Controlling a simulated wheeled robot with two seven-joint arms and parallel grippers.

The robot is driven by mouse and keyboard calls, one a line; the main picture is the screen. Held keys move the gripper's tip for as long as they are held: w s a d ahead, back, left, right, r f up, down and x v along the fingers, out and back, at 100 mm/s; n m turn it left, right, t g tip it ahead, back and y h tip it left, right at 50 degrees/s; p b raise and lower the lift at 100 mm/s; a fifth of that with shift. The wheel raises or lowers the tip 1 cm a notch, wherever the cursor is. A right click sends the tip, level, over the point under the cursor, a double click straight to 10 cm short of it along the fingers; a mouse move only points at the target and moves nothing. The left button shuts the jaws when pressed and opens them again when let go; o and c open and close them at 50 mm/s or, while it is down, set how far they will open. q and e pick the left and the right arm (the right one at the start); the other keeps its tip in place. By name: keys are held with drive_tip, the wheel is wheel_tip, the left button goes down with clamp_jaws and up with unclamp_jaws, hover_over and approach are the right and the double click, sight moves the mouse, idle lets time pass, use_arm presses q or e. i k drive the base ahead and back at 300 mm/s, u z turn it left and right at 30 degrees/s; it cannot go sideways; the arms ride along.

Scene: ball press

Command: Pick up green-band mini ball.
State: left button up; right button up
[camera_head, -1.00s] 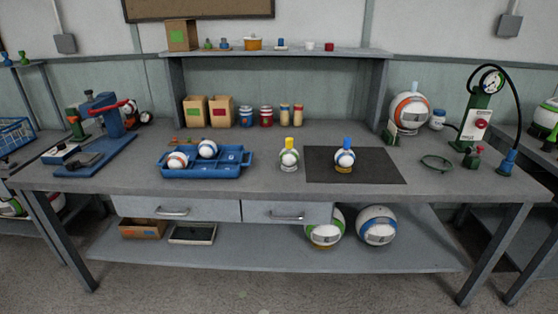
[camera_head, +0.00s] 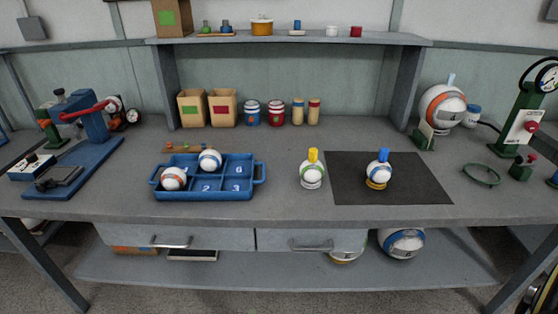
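The green-band mini ball (camera_head: 312,174) is white with a green band. It sits on a small light ring stand on the workbench (camera_head: 285,210), left of the black mat, with a yellow piece (camera_head: 313,155) on its top. A blue-band mini ball (camera_head: 378,172) stands on the black mat (camera_head: 425,180) on a yellow ring, with a blue piece on top. Two more mini balls, one orange-banded (camera_head: 173,178) and one blue-banded (camera_head: 210,160), lie in the blue tray (camera_head: 258,181). Neither of my grippers is in view.
A blue press (camera_head: 85,130) stands at the left. A large orange-banded ball (camera_head: 441,105) and a green gauge pump (camera_head: 522,122) are at the right. Boxes (camera_head: 222,108) and jars (camera_head: 277,112) line the back under a shelf (camera_head: 345,39). The bench front by the ball is clear.

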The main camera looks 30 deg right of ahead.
sight(312, 173)
drive_tip(key=z, duration=0.4)
drive_tip(key=i, duration=0.95)
drive_tip(key=z, duration=0.7)
